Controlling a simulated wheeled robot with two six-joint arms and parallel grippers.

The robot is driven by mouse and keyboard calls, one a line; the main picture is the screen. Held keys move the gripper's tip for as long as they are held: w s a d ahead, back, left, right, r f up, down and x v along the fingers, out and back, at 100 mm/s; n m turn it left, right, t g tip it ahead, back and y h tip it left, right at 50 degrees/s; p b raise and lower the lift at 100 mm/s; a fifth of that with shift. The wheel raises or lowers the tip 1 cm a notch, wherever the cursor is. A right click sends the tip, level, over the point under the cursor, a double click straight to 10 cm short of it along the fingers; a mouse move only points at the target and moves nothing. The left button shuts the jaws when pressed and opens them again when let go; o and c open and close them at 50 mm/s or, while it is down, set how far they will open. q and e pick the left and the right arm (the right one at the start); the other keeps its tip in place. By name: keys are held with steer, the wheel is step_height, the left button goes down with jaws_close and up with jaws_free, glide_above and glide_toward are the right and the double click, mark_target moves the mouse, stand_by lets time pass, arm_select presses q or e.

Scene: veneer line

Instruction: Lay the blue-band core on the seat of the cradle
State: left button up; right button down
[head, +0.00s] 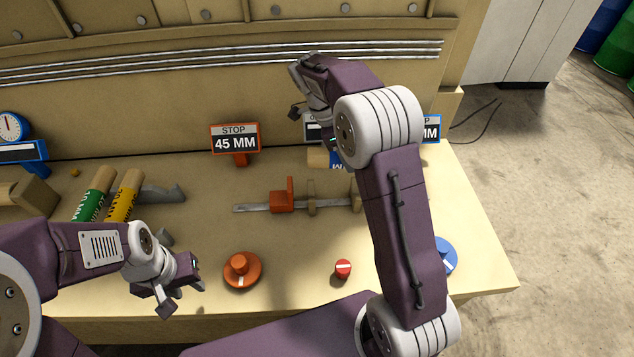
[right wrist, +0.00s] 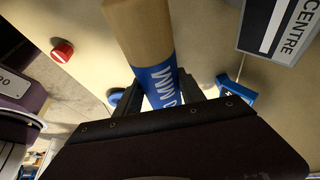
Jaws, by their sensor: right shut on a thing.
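The blue-band core (head: 318,158) is a tan tube with a blue lettered band, mostly hidden behind my right arm in the head view. In the right wrist view the core (right wrist: 142,35) runs up from between the fingers of my right gripper (right wrist: 160,92), which is shut on its blue band. The cradle (head: 311,198) is a metal rail with tan upright supports and an orange stop block; my arm covers its right end. No core lies on its visible part. My left gripper (head: 182,285) is empty near the table's front edge, its fingers apart.
A green-band core (head: 93,198) and a yellow-band core (head: 124,197) lie at the left. An orange knob (head: 241,270), red button (head: 343,269) and blue knob (head: 446,256) stand along the front. An orange "STOP 45 MM" sign (head: 235,139) stands behind the cradle.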

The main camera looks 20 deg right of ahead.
mark_target(330, 157)
steer(key=shift+n, duration=0.5)
steer(key=a, duration=0.4)
steer(key=shift+a+r, duration=0.1)
steer(key=shift+a, duration=0.25)
steer(key=f, duration=1)
steer(key=shift+d, duration=0.3)
steer(key=shift+w+f, duration=0.1)
steer(key=shift+f, duration=0.05)
steer(key=shift+f+b, duration=0.25)
steer(key=shift+b, duration=0.05)
steer(key=c, duration=0.7)
jaws_free()
